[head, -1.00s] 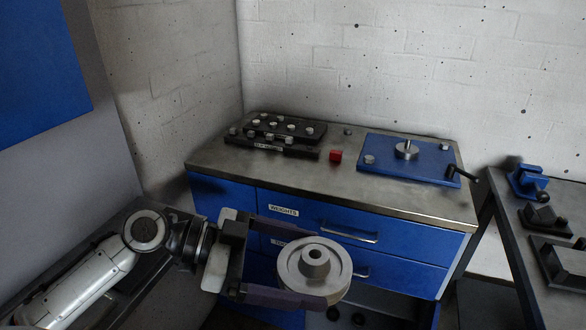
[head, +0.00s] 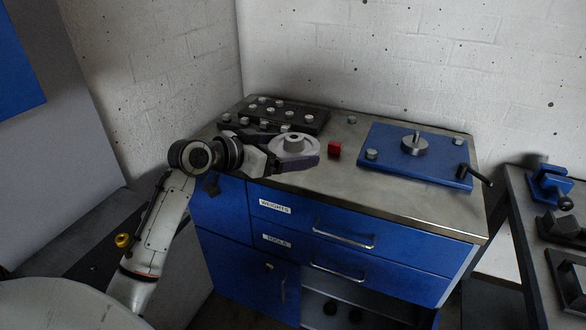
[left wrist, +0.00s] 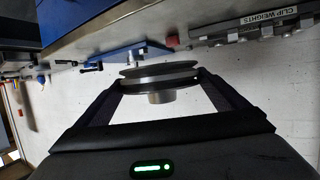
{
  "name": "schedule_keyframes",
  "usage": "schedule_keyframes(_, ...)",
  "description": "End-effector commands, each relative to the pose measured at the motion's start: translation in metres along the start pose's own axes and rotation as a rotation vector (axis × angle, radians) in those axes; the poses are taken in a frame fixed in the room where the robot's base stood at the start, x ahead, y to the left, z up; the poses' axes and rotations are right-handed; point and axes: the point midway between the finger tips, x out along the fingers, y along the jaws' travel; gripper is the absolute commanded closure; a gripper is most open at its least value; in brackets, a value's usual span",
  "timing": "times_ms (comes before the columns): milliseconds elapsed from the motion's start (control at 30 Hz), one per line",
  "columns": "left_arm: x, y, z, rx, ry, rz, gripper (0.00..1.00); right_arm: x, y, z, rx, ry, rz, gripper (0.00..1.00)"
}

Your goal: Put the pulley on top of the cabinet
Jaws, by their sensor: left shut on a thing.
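The grey pulley (head: 293,146), a grooved disc with a raised hub, is held between the fingers of my left gripper (head: 290,160). The gripper is over the left part of the top of the blue cabinet (head: 375,196), in front of the black weight rack. The left wrist view shows the pulley (left wrist: 158,78) between both fingers, with the cabinet (left wrist: 85,22) beside it. I cannot tell whether the pulley touches the cabinet top. My right gripper is in neither view.
The black rack (head: 314,119) with several clip weights stands at the back left of the top. A small red block (head: 334,149) lies right of the pulley. A blue plate (head: 388,150) with a spindle and crank fills the right. The front middle strip is bare.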

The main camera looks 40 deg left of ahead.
Motion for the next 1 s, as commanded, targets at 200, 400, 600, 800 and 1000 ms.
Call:
schedule_keyframes(200,0.027,-0.057,-0.017,-0.087,0.016,-0.224,0.58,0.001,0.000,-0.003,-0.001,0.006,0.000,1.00)
schedule_keyframes(400,0.041,-0.083,-0.021,-0.127,0.013,-0.351,0.58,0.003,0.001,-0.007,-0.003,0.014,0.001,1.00)
schedule_keyframes(600,0.048,-0.090,-0.018,-0.141,0.009,-0.399,0.58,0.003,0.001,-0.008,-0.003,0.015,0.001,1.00)
schedule_keyframes(800,0.060,-0.091,0.014,-0.143,0.005,-0.402,0.58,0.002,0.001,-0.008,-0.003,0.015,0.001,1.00)
schedule_keyframes(1000,0.068,-0.091,0.034,-0.141,0.009,-0.402,0.58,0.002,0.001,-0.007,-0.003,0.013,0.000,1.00)
